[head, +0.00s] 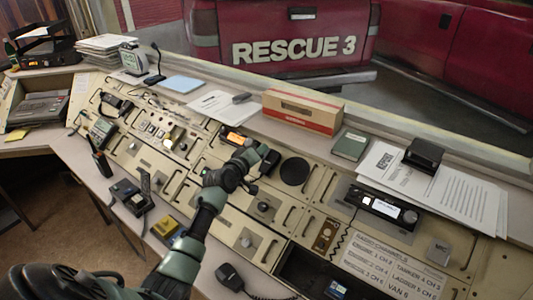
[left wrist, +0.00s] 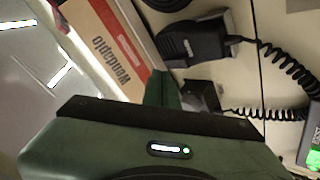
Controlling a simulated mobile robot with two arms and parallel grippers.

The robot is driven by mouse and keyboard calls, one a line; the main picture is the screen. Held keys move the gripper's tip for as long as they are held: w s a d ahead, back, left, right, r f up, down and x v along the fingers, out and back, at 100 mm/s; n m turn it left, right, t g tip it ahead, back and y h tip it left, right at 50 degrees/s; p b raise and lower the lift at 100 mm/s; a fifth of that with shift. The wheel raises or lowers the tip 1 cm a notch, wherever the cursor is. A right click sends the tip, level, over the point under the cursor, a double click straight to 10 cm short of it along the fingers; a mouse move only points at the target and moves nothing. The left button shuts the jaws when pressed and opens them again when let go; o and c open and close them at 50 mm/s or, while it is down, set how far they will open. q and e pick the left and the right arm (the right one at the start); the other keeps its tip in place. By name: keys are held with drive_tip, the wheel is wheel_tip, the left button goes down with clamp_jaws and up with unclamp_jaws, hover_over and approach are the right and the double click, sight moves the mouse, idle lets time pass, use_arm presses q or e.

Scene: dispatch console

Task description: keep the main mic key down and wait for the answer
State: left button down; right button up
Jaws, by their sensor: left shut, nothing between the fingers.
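My left gripper (head: 246,160) is over the middle of the console, shut and empty. In the left wrist view its green finger (left wrist: 162,90) points toward a small dark block (left wrist: 201,96) with a coiled cord. Whether it touches or presses that block I cannot tell. A black hand mic (left wrist: 190,44) with its own coiled cord lies just beyond; a black shape beside the gripper in the head view (head: 269,160) looks like one of these mics. No label shows which is the main mic, and the key is not clear. My right gripper is out of view.
A cardboard box (head: 301,110) stands on the ledge behind the gripper. A round black speaker (head: 294,171) is to its right, a lit orange display (head: 234,137) to its left. Another hand mic (head: 229,274) lies at the front edge. A gooseneck mic (head: 155,66) stands at the back left.

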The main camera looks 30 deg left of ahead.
use_arm(q)
drive_tip(key=shift+f, duration=0.1)
drive_tip(key=shift+w+f+b, duration=0.25)
drive_tip(key=shift+b, duration=0.1)
drive_tip(key=shift+w+f+b, duration=0.15)
drive_tip(key=shift+f+b, duration=0.1)
drive_tip(key=shift+b, duration=0.1)
idle(0.5)
drive_tip(key=shift+d+f, duration=0.1)
drive_tip(key=shift+f, duration=0.05)
idle(1.1)
idle(1.4)
drive_tip(key=shift+s+r+p, duration=0.4)
drive_tip(key=shift+r+p, duration=0.35)
drive_tip(key=shift+p, duration=0.15)
drive_tip(key=shift+r, duration=0.1)
